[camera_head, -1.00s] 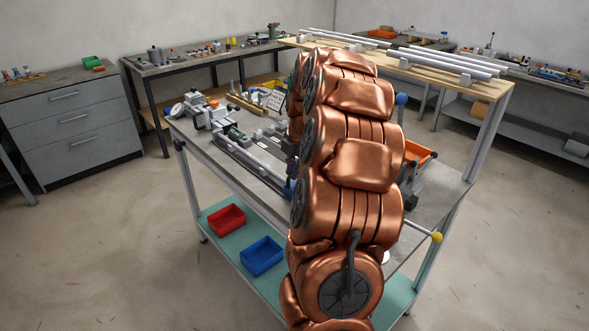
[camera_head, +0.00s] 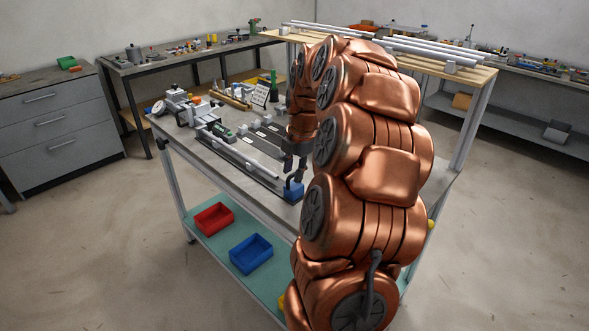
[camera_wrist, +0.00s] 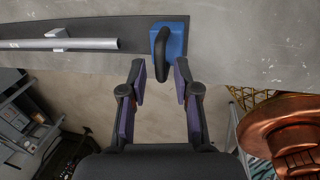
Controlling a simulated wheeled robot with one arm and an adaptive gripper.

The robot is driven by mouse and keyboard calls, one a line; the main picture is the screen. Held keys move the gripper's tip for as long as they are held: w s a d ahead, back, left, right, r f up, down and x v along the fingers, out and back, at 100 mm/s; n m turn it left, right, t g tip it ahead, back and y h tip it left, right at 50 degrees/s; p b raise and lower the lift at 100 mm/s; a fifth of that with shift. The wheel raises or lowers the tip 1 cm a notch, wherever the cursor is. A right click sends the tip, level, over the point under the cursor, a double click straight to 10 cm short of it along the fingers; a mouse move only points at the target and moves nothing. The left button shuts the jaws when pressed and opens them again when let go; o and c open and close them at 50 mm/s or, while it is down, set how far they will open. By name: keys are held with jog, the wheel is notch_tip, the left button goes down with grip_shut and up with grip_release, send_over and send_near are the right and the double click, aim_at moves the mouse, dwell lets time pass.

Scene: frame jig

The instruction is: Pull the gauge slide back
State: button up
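The gauge slide is a blue block (camera_head: 293,191) with a black curved handle, at the near end of a dark rail on the workbench. In the wrist view the blue block (camera_wrist: 178,38) sits at the end of the dark base strip, and its black handle (camera_wrist: 161,52) points toward my gripper. My gripper (camera_wrist: 160,70) is open, with one finger on each side of the handle's end in the picture. I see no finger touching it; the depth between them is hard to judge. In the head view my gripper (camera_head: 294,170) is just above the block, partly hidden by my arm.
A grey rod (camera_wrist: 70,44) lies along the strip left of the slide. A jig with clamps (camera_head: 183,106) stands at the bench's far left end. Red (camera_head: 214,218) and blue bins (camera_head: 251,254) sit on the lower shelf. Floor shows beyond the bench edge.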

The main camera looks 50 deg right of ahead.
jog(key=shift+r, duration=0.1)
jog(key=r, duration=0.4)
jog(key=s+r, duration=0.1)
jog(key=r, duration=0.2)
jog(key=s+r, duration=0.1)
jog(key=r, duration=0.3)
jog(key=shift+s+r, duration=0.15)
jog(key=shift+r, duration=0.15)
jog(key=shift+a, duration=0.1)
dwell(0.3)
